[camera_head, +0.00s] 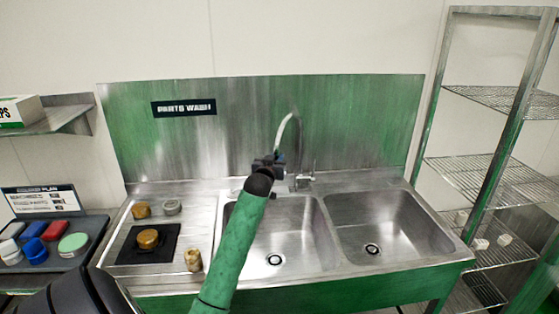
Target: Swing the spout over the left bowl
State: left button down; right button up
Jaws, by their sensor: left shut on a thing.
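The steel gooseneck spout (285,124) rises from the faucet base (302,181) behind the sink and curves over to the left. Its outlet end is hidden at my left gripper (277,160). That gripper is shut on the spout's lower end, over the back of the left bowl. The left bowl (290,240) is empty with a round drain, and my green left arm covers its left part. The right bowl (385,225) is also empty. My right gripper is not in view.
A drainboard (200,218) left of the bowls holds several small brass and grey parts and a black mat (128,254). A tray (88,262) with coloured items lies further left. A wire rack (470,170) stands at the right. Room above the right bowl is clear.

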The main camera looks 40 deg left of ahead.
pick_arm(q)
jog(key=shift+a, duration=0.1)
dwell(0.4)
jog(key=c, duration=1.3)
grip_release()
jog(key=shift+s+d+f+b, duration=0.15)
jog(key=shift+s+d+b, duration=0.05)
jog(key=shift+s+b, duration=0.2)
jog(key=shift+b+v, duration=1.35)
jog(key=shift+v, duration=2.1)
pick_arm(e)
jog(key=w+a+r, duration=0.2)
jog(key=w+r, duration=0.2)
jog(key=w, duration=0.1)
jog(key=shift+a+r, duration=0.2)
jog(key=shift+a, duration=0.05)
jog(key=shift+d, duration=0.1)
